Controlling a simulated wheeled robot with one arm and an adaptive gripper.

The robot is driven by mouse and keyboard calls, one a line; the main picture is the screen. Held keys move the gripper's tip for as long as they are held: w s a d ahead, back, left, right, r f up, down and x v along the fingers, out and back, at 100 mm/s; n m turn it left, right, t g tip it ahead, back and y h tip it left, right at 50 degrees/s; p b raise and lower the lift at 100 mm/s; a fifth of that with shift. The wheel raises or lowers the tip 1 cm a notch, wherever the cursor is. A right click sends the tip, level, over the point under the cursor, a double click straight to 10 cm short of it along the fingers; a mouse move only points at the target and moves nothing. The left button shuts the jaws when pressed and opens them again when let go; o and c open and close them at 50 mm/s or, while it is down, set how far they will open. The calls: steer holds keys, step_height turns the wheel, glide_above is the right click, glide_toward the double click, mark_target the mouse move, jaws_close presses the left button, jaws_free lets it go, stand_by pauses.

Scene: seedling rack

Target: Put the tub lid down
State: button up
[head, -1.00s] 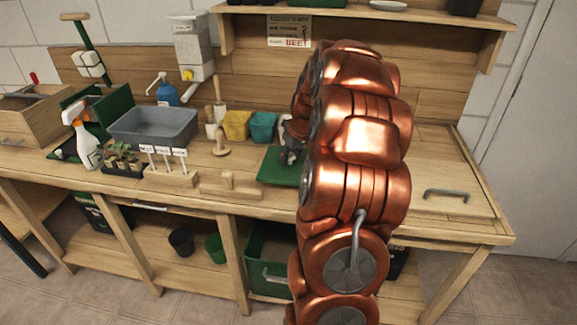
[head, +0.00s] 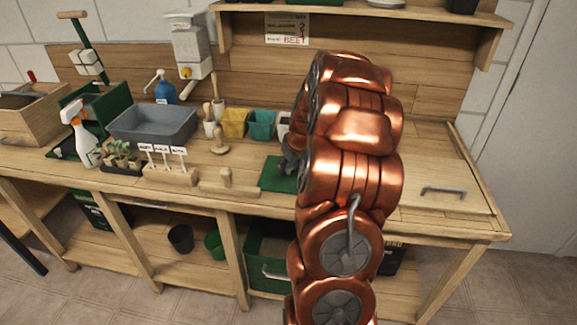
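A flat green panel, which looks like the tub lid (head: 276,178), is level at the middle of the bench, near the front edge. Whether it rests on the wood or is just above it, I cannot tell. My gripper (head: 289,163) is a dark shape at its back right edge. My copper arm hides most of the gripper and the right part of the lid. I cannot see the fingers or whether they hold the lid. A green tub (head: 258,270) stands on the lower shelf below, partly behind my arm.
Left of the lid are a wooden float (head: 228,187), a label holder (head: 170,178) and a grey basin (head: 155,128). Yellow (head: 234,122) and teal (head: 261,124) pots stand behind. A wooden panel with a grey handle (head: 443,190) lies at right. Bare wood shows left of the lid.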

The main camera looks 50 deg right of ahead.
steer(key=shift+o, duration=0.7)
steer(key=shift+r, duration=0.1)
steer(key=shift+r, duration=0.15)
steer(key=d+b+v, duration=0.1)
steer(key=b+v, duration=0.2)
steer(key=v, duration=0.9)
steer(key=s+a+n+g+y, duration=0.2)
steer(key=s+a+g, duration=0.15)
steer(key=a, duration=2.05)
steer(key=s+a+f+g, duration=0.1)
steer(key=s+a+f, duration=0.1)
steer(key=s+a, duration=0.4)
steer(key=s+a+f+g+h, duration=0.1)
steer(key=s+a, duration=0.6)
steer(key=s, duration=0.9)
steer(key=shift+a+f+g, duration=0.3)
steer(key=shift+f+g, duration=0.15)
steer(key=shift+f, duration=0.4)
